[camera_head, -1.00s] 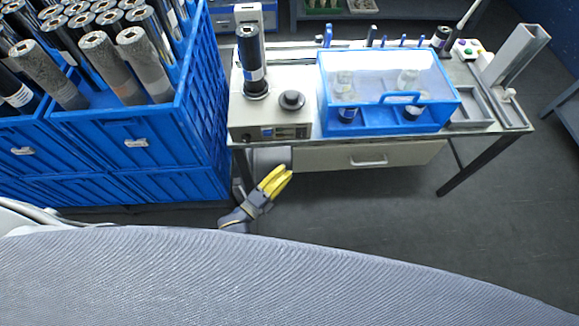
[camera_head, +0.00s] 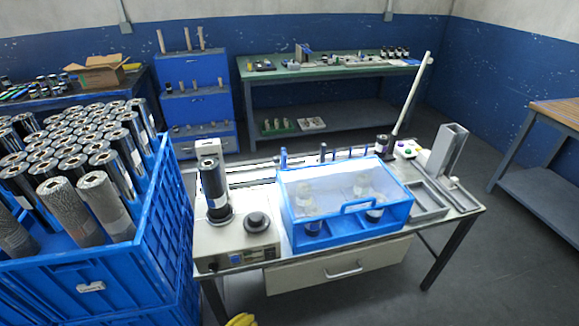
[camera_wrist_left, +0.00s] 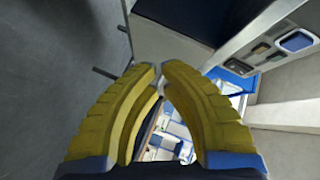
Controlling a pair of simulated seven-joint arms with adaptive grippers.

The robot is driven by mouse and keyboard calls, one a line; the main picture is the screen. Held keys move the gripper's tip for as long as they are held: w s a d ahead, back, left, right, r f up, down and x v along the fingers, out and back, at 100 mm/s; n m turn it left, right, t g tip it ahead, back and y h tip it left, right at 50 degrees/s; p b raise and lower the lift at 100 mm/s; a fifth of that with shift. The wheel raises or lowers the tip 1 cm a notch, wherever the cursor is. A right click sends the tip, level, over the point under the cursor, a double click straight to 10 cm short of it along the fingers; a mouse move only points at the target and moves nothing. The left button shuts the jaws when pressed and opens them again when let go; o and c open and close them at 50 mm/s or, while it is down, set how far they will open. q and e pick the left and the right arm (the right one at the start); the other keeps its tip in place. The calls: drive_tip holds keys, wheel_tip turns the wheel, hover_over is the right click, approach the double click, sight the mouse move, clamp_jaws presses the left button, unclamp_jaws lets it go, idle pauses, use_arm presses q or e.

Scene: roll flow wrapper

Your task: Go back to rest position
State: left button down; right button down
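The tips of my left gripper (camera_head: 241,320) just show as yellow at the bottom edge of the head view, below and in front of the work table (camera_head: 231,259). In the left wrist view the yellow fingers of my left gripper (camera_wrist_left: 160,68) curve together until their tips almost meet, with nothing held between them. My right gripper is in neither view.
A blue crate (camera_head: 95,275) full of film rolls stands left of the table. The table carries a beige machine with a dark roll (camera_head: 213,185) and a blue clear-lidded box (camera_head: 345,230). Dark floor lies open at right.

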use_arm(q)
drive_tip(key=s+a+f+n+g+y, duration=0.2)
drive_tip(key=s+a+f+n, duration=0.1)
drive_tip(key=s+f, duration=0.3)
drive_tip(key=s+a+f+n+g+y, duration=0.1)
drive_tip(key=s+a+f+n+g, duration=0.15)
drive_tip(key=f, duration=0.65)
drive_tip(key=s+a+f+n+g+y, duration=0.2)
drive_tip(key=s+a+f+n, duration=0.25)
drive_tip(key=f, duration=0.25)
drive_tip(key=s+a+f+n+g+y, duration=0.1)
drive_tip(key=s+f, duration=0.4)
drive_tip(key=s, duration=0.8)
drive_tip(key=s+a+f+n+g, duration=0.1)
drive_tip(key=s+f+n+g, duration=0.2)
drive_tip(key=s, duration=1)
wheel_tip(320, 180, down, 3)
drive_tip(key=shift+s+f+g+y, duration=0.25)
drive_tip(key=shift+g+y, duration=0.15)
drive_tip(key=shift+g, duration=0.55)
drive_tip(key=shift+a, duration=0.1)
